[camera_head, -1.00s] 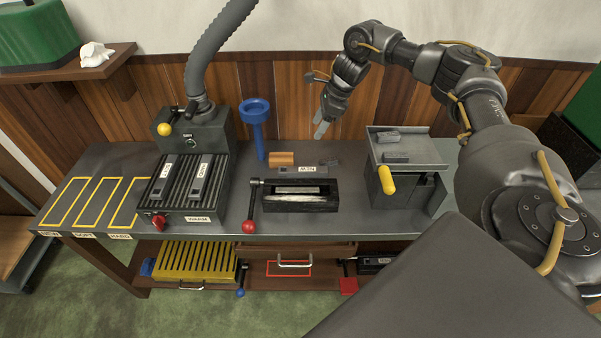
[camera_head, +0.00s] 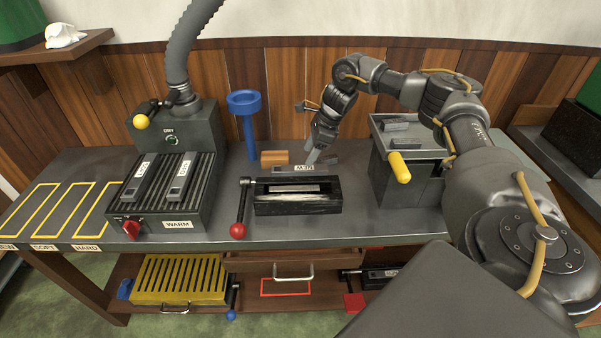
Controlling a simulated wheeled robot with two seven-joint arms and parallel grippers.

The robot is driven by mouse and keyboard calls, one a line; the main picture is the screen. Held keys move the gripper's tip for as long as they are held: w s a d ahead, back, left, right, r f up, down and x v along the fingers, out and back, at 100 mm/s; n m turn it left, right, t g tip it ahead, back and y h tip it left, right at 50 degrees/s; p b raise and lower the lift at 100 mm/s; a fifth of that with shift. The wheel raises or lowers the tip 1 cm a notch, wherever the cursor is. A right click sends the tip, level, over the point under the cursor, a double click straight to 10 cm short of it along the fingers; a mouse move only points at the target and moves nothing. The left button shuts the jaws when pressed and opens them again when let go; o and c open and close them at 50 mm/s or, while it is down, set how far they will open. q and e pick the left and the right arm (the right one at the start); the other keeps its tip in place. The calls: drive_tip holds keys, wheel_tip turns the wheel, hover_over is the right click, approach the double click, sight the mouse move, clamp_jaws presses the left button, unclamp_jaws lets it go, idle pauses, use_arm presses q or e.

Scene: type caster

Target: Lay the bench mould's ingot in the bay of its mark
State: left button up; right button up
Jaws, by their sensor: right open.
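The bench mould (camera_head: 297,206) is a black block in the middle of the bench, with a grey ingot (camera_head: 294,188) showing in its open top slot. A grey piece with a white tag (camera_head: 303,169) that appears to read NEW upside down lies just behind it. At the bench's left end are yellow-outlined bays: NEW (camera_head: 26,210), SOFT (camera_head: 62,212) and HARD (camera_head: 100,209); they look empty. My right gripper (camera_head: 312,157) is open, pointing down just above and behind the tagged piece; contact cannot be told. My left gripper is out of view.
A lever with a red knob (camera_head: 238,230) stands left of the mould. A ribbed WARM plate (camera_head: 165,200) holds two tagged bars. A grey box (camera_head: 405,170) with a yellow handle stands right.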

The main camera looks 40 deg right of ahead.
sight(302, 168)
drive_tip(key=shift+w+a+f, duration=0.15)
drive_tip(key=shift+w+f, duration=0.05)
drive_tip(key=shift+f, duration=0.4)
drive_tip(key=p+x, duration=0.1)
drive_tip(key=x, duration=0.3)
drive_tip(key=shift+s, duration=0.15)
drive_tip(key=shift+w+a+f, duration=0.15)
drive_tip(key=shift+w+f, duration=0.05)
drive_tip(key=shift+f, duration=0.4)
drive_tip(key=shift+c, duration=0.6)
clamp_jaws()
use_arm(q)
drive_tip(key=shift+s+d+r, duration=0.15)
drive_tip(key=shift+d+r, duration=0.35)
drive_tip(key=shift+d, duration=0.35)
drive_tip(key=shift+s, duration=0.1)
use_arm(e)
drive_tip(key=shift+w+r, duration=0.1)
drive_tip(key=shift+r, duration=0.05)
